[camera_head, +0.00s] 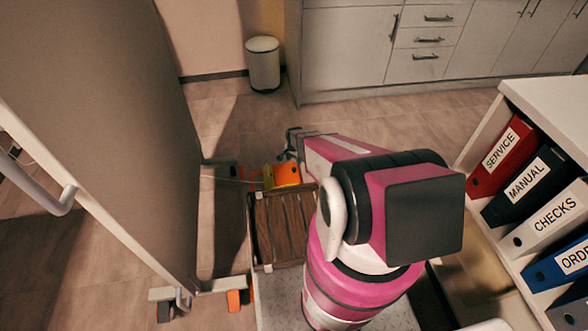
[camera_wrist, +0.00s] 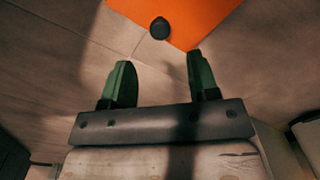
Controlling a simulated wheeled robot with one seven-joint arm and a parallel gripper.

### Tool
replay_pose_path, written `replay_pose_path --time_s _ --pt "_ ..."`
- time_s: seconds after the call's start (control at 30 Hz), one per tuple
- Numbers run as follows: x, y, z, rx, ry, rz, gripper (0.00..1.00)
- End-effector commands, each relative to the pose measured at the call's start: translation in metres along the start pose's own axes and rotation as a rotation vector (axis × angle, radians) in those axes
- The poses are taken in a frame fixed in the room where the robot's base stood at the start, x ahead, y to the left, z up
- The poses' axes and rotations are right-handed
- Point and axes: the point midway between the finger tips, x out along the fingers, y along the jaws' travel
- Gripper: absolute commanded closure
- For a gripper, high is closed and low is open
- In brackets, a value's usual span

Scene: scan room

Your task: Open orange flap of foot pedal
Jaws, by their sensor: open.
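The orange flap (camera_head: 287,174) of the foot pedal shows in the head view on the floor, left of my forearm and close to my gripper. In the wrist view, the orange flap (camera_wrist: 190,14) is a flat orange panel at the top edge, with a round black knob on its corner. My gripper (camera_wrist: 158,60) is open and empty, its two green fingers pointing toward the orange panel with a gap before it. In the head view my gripper (camera_head: 291,143) is small and partly hidden by my arm. The rest of the pedal is mostly hidden.
A tall grey panel (camera_head: 110,120) on casters stands at the left. A shelf with binders (camera_head: 510,160) is at the right. White cabinets (camera_head: 350,50) and a bin (camera_head: 262,65) stand at the back. Tiled floor (camera_head: 220,125) is free before them.

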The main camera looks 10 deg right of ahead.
Motion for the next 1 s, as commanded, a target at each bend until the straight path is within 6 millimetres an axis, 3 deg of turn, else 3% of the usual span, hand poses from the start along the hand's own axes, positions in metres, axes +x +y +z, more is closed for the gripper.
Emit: replay_pose_path --time_s 0.2,0.4,0.73,0.77,0.9,0.93,1.0 --pt "0.043 -0.001 -0.001 -0.001 -0.001 0.001 0.45" --pt "0.069 -0.001 -0.001 -0.001 0.0 0.0 0.45" --pt "0.074 0.0 0.0 -0.001 0.0 0.0 0.45" --pt "0.074 0.0 0.0 -0.001 0.0 0.0 0.49" --pt "0.074 0.0 0.0 -0.002 0.0 0.0 0.94" --pt "0.074 0.0 0.0 -0.002 0.0 0.0 1.0" --pt "0.074 0.0 0.0 -0.001 0.0 0.0 1.0"
